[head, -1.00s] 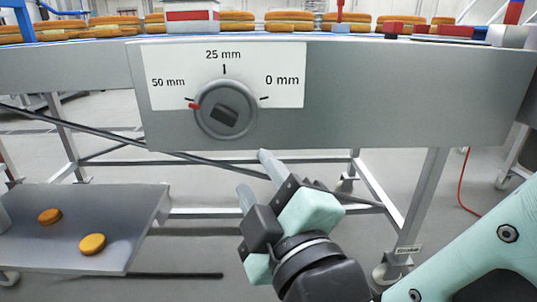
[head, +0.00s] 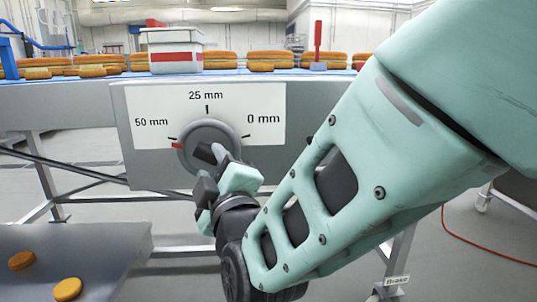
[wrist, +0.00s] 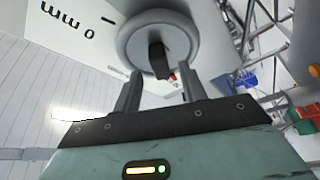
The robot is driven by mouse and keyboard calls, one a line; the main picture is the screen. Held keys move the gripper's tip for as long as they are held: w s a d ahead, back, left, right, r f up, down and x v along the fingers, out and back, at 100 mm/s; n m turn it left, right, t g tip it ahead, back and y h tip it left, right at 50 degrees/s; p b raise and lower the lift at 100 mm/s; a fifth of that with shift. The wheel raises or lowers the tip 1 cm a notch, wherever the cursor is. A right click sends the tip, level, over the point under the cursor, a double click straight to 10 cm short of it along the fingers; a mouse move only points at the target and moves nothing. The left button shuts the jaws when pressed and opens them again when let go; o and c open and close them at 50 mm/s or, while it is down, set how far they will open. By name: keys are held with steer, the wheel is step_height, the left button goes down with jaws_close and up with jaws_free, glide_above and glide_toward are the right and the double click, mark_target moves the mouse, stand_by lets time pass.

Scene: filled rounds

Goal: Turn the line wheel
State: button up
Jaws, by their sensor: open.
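The line wheel (head: 196,133) is a round grey dial on a white scale plate (head: 262,100) marked 50 mm, 25 mm and 0 mm. Its red pointer (head: 177,145) is at the left, close to the 50 mm mark. A black grip bar (wrist: 157,58) crosses its middle. My gripper (wrist: 162,88) is open and faces the wheel, one finger to each side of the bar's near end in the wrist view. I cannot tell whether the fingers touch it. In the head view my gripper covers the wheel's lower right.
Above the panel, a conveyor carries stacked brown rounds (head: 270,61) and a white-and-red box (head: 175,52). A grey tray (head: 110,240) with two rounds stands at lower left. A red cable (head: 480,247) lies on the floor at right.

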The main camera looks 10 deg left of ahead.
mark_target(208, 152)
steer(key=shift+x, duration=1.5)
jaws_close()
